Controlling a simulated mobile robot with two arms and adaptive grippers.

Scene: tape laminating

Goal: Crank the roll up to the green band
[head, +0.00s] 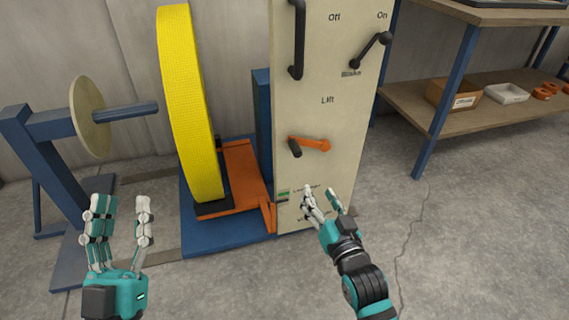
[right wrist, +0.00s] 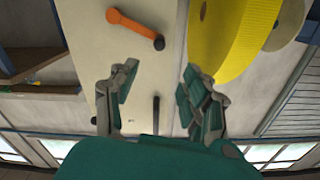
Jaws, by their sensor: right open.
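The yellow roll (head: 188,105) stands upright on an orange lift carriage (head: 245,170) beside the pale control panel (head: 335,90). The orange crank (head: 312,143) sits under the "Lift" label, its arm pointing left to a black knob (head: 294,148). The crank also shows in the right wrist view (right wrist: 130,27). A small green band (head: 283,193) is low on the panel's left edge; a dark mark lies just below it. My right gripper (head: 322,190) is open and empty below the crank, apart from it. My left gripper (head: 121,205) is open and empty, left of the roll.
The panel carries a long black handle (head: 297,40) and a brake lever (head: 374,50) above the crank. A blue stand with a disc (head: 90,115) and spindle is at left. A workbench shelf (head: 480,108) with boxes is at right. The floor right of the panel is clear.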

